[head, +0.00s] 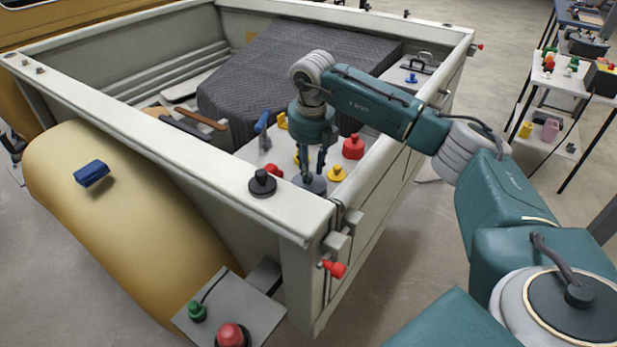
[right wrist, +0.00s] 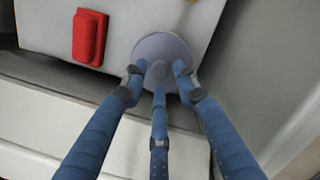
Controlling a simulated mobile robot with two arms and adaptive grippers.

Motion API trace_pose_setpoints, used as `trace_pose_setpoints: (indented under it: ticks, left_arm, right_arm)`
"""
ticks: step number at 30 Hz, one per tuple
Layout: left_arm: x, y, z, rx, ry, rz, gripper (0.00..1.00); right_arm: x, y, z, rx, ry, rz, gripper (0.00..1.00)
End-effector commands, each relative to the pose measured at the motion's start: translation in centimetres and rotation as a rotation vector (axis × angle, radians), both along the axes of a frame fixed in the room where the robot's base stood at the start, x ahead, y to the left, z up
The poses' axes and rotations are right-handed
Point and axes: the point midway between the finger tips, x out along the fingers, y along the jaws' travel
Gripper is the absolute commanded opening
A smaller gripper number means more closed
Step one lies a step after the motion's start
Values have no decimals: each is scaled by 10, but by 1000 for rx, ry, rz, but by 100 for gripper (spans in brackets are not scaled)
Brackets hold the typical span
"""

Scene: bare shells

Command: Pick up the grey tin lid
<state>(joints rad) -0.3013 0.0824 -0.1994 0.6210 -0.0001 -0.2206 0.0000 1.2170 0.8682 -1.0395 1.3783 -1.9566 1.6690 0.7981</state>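The grey tin lid (head: 313,186) is a round disc with a small knob in its middle. It lies on the pale surface inside the near corner of the truck bed. My right gripper (head: 314,170) points down just above it. In the right wrist view the lid (right wrist: 160,47) shows whole except where fingers cross its lower part. Whether a tip touches the lid is unclear. My left gripper is not in view.
A red block (right wrist: 89,37) lies beside the lid. A red object (head: 353,147) and a yellow knobbed piece (head: 337,174) stand close by. A black knobbed piece (head: 262,184) sits on the bed rim (head: 225,180). The bed walls hem in the corner.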

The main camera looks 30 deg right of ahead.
Motion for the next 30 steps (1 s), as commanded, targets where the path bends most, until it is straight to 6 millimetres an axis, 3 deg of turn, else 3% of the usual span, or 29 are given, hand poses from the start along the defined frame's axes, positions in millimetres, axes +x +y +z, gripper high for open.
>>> trace_pose_setpoints:
  ticks: [1,6,13,18,30]
  left_arm:
    - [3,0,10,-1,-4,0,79]
    - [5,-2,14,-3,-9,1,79]
    - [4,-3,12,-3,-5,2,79]
    - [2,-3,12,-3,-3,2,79]
    - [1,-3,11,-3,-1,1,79]
  right_arm:
    - [1,0,-4,1,4,0,29]
    - [4,-1,-22,0,0,0,29]
    - [4,-2,-25,0,-1,1,29]
    - [4,-2,-24,1,-1,0,2]
    - [5,-1,-22,1,-3,0,2]
